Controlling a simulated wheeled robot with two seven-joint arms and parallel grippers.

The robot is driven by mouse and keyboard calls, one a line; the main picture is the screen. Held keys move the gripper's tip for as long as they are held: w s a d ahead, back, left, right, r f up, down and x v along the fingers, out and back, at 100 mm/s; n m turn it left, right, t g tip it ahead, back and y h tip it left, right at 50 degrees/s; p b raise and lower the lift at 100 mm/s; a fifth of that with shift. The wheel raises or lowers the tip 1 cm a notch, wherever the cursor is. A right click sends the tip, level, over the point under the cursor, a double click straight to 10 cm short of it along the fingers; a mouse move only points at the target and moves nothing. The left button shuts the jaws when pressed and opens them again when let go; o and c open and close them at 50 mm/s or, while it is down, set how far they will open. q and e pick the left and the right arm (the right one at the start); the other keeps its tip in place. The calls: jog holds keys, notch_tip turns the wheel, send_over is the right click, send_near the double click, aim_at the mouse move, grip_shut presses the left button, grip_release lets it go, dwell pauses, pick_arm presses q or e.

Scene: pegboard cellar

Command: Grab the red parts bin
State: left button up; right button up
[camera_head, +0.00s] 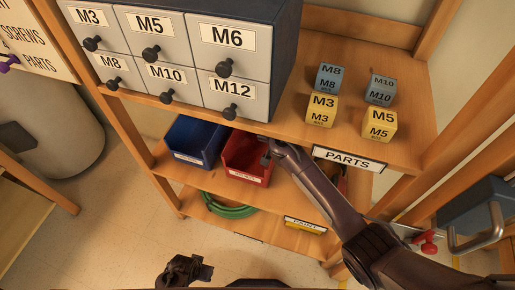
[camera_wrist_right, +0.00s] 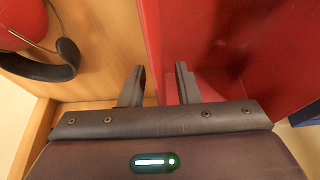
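The red parts bin (camera_head: 239,170) stands on the middle shelf, right of the blue bin, with a pale label on its front. My right gripper (camera_head: 267,160) reaches over its right side, partly hiding it. In the right wrist view the gripper (camera_wrist_right: 160,82) is open, its two fingers apart. The red bin (camera_wrist_right: 245,50) fills the upper right there, and its side wall's edge runs into the gap between the fingers. I cannot tell whether the fingers touch it. My left gripper (camera_head: 187,268) is low at the bottom of the head view, away from the bin; its fingers are unclear.
The blue bin (camera_head: 196,140) stands close left of the red one. The upper shelf (camera_head: 300,115) overhangs, carrying a drawer cabinet (camera_head: 190,50) and several labelled blocks. A PARTS sign (camera_head: 348,159) hangs on its edge. A red and black object (camera_wrist_right: 40,50) lies left of the right gripper.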

jog(key=shift+w+f, duration=0.1)
jog(key=shift+f, duration=0.15)
grip_shut()
jog(key=shift+d+f, duration=0.1)
jog(key=shift+d, duration=0.05)
dwell(1.1)
